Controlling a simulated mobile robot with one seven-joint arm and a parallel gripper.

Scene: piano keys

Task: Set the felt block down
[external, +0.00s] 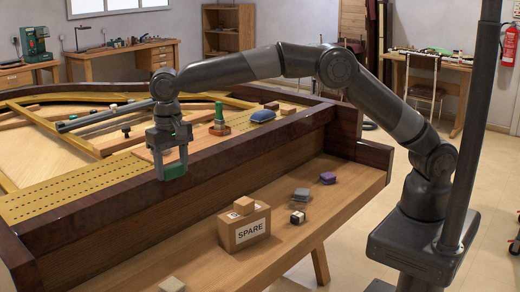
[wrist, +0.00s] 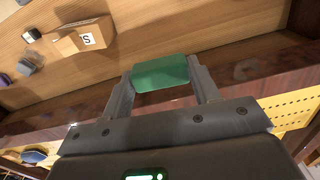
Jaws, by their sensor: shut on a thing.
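My gripper (external: 172,165) is shut on a green block (external: 175,172), which I take to be the felt block. It hangs in the air around the dark front rail of the piano case (external: 110,188). In the wrist view the green block (wrist: 161,73) sits level between the two fingers of my gripper (wrist: 162,82), with the dark rail and the wooden shelf (wrist: 190,30) behind it. I cannot tell the height of the block above the rail.
A cardboard box marked SPARE (external: 240,232) stands on the shelf, a small wooden block (external: 244,205) on top. Purple (external: 328,177), grey (external: 301,194) and black-and-white (external: 297,217) blocks lie to its right. Inside the case are a green bottle (external: 219,116) and a blue pad (external: 262,115).

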